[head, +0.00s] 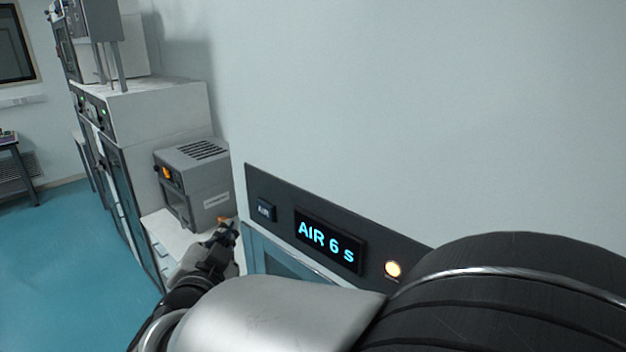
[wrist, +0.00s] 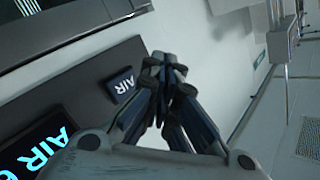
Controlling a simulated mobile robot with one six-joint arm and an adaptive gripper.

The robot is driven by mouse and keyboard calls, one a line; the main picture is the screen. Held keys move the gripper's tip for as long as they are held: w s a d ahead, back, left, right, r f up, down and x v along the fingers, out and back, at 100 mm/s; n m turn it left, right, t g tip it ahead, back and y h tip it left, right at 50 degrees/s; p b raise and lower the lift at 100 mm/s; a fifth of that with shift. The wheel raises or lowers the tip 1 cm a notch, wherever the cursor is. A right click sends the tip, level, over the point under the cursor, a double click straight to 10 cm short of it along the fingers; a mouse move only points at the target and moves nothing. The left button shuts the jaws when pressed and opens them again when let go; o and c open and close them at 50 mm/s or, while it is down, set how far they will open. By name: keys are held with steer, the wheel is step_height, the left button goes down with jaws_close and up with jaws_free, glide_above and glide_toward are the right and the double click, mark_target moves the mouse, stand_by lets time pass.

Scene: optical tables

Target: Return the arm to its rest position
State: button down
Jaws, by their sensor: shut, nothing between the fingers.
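My gripper (head: 226,232) is at the lower left of the head view, at the far end of my arm, close to the left end of a dark control panel (head: 283,225). In the wrist view my gripper (wrist: 163,62) has its fingertips together with nothing between them. The panel (wrist: 90,95) fills the left side of that view, beside the fingers. Its small AIR button (wrist: 122,84) is just left of the fingers; I cannot tell the exact gap. My silver and black arm links cover the lower right of the head view.
The panel's display (head: 328,241) reads "AIR 6 S", with a lit round lamp (head: 393,269) to its right. A grey box-shaped device (head: 196,187) stands on a white surface behind my gripper. White cabinets (head: 150,130) line the left. The blue floor (head: 60,255) at left is clear.

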stand_by(0.3)
steer(key=s+d+f+n+g+y+b, duration=0.2)
steer(key=d+f+n+g+y+b, duration=0.25)
steer(key=d+b, duration=0.45)
steer(key=s+d+f+n+g+h+b, duration=0.2)
steer(key=s+d+f+g+h+b, duration=0.4)
steer(key=s+d+f, duration=1.4)
steer(key=s+d+g+b, duration=0.1)
steer(key=s+d, duration=0.2)
steer(key=shift+s+d+b, duration=0.3)
steer(key=shift+d+b, duration=0.05)
steer(key=shift+b, duration=0.05)
